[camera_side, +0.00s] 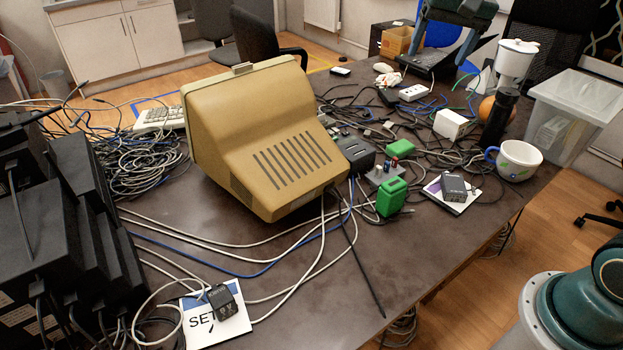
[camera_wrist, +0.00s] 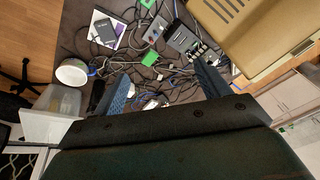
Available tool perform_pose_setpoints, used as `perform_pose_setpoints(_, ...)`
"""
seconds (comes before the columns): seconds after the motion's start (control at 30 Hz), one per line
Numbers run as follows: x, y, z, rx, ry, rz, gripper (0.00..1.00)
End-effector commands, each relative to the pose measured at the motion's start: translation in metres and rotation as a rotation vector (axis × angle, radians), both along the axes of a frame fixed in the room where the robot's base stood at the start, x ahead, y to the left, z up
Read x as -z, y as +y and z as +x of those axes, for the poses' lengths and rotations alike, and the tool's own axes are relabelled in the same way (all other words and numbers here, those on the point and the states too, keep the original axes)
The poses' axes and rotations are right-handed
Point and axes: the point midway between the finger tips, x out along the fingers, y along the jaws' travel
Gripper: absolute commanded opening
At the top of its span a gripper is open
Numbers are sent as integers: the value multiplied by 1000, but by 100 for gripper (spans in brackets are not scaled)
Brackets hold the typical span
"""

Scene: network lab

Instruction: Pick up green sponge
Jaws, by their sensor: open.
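The green sponge (camera_side: 400,146) is a small bright green block among cables, right of the beige monitor and beside a dark box. It also shows in the wrist view (camera_wrist: 149,59), beyond and between my fingertips. My gripper (camera_wrist: 161,72) is open, with its two blue fingers spread wide and nothing between them. The sponge is in plain sight in both views.
A green jerrycan (camera_side: 391,196) stands in front of the sponge. The beige monitor (camera_side: 270,140) rises to the left. A white mug (camera_side: 517,160), a black bottle (camera_side: 498,118) and a clear bin (camera_side: 570,115) are at the right. Cables cover much of the table; its front middle is clearer.

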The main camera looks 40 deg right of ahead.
Motion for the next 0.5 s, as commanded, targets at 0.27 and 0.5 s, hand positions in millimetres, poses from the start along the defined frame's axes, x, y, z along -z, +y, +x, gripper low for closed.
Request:
perform_pose_setpoints(0.27,29,-35,59,172,49,42,75)
perform_pose_setpoints(0.5,63,-67,101,318,88,75,75)
